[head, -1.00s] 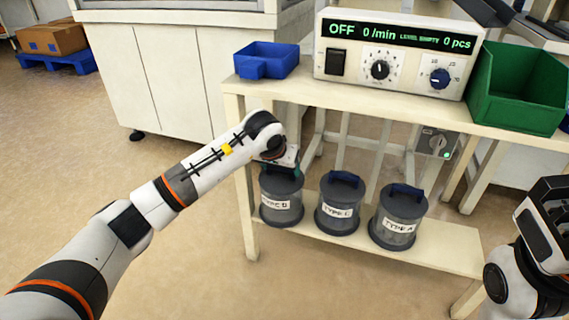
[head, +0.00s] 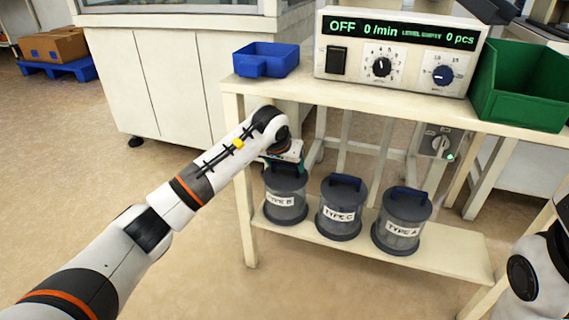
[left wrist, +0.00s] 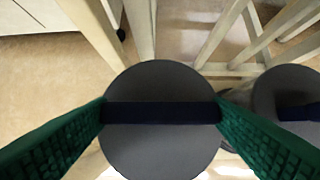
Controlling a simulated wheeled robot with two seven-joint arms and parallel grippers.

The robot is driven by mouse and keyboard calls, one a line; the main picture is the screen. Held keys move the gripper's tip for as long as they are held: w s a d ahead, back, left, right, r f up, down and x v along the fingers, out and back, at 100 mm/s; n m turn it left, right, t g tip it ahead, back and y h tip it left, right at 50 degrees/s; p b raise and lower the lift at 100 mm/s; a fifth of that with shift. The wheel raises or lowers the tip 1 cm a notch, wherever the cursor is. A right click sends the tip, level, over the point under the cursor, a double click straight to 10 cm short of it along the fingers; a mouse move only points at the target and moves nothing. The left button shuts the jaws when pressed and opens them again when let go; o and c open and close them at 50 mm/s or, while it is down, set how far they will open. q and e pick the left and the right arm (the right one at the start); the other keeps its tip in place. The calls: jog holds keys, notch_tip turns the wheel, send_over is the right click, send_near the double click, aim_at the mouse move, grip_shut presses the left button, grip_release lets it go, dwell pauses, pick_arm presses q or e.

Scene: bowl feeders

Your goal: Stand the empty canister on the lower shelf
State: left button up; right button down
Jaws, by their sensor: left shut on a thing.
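A grey canister with a TYPE B label (head: 286,200) is upright at the left end of the lower shelf (head: 430,252). I cannot tell whether its base touches the shelf. My left gripper (head: 284,166) comes down on it from above and is shut on its dark handle. In the left wrist view, the green fingers of the gripper (left wrist: 160,113) are at the two ends of the handle, over the round grey lid (left wrist: 160,150). My right gripper is not clearly in view; only part of my right arm shows at the right edge.
Canisters labelled TYPE C (head: 340,212) and TYPE A (head: 403,222) stand to the right on the same shelf. The tabletop (head: 370,98) above holds a blue bin (head: 266,62), a control box (head: 395,55) reading OFF and a green bin (head: 520,90). Table legs stand close by.

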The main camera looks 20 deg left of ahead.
pick_arm(q)
jog(key=o, duration=1.9)
jog(key=shift+f, duration=0.1)
